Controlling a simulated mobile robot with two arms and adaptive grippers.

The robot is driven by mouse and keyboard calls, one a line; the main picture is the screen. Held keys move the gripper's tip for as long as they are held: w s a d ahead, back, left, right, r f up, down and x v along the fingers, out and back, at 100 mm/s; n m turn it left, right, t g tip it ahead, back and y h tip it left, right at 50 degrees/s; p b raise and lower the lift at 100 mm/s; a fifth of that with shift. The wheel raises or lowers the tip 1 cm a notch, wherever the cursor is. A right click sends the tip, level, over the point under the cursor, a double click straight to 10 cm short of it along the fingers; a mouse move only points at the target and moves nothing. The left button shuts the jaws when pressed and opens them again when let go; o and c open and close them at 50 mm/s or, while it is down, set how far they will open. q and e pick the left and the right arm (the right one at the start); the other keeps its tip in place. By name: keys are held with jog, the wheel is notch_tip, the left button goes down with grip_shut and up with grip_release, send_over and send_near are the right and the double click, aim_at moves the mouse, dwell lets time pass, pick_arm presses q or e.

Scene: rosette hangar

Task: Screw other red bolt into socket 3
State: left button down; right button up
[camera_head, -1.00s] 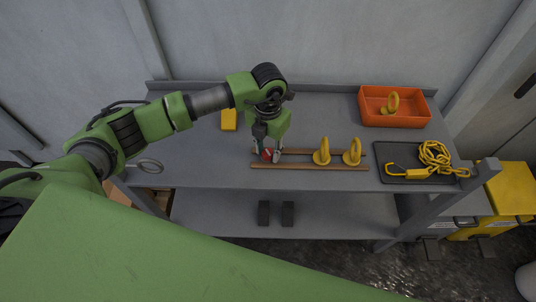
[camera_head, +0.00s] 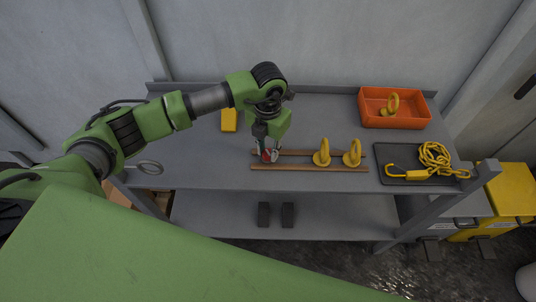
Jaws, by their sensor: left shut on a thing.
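My left gripper (camera_head: 268,154) points down over the left end of the wooden rails on the workbench. It is shut on a small red thing (camera_head: 267,156), which looks like the red bolt; the fingers hide much of it. Two yellow eye bolts (camera_head: 321,154) (camera_head: 352,154) stand upright at the rails, to the right of the gripper. A numbered socket cannot be made out. My right gripper is not in view.
The wooden rails (camera_head: 310,169) lie near the bench's front edge. An orange-red bin (camera_head: 395,122) holds a yellow eye bolt (camera_head: 390,104). A yellow block (camera_head: 229,120) and a grey ring (camera_head: 150,167) lie left.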

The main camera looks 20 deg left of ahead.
pick_arm(q)
jog(key=shift+r+p, duration=0.55)
jog(key=shift+r, duration=0.8)
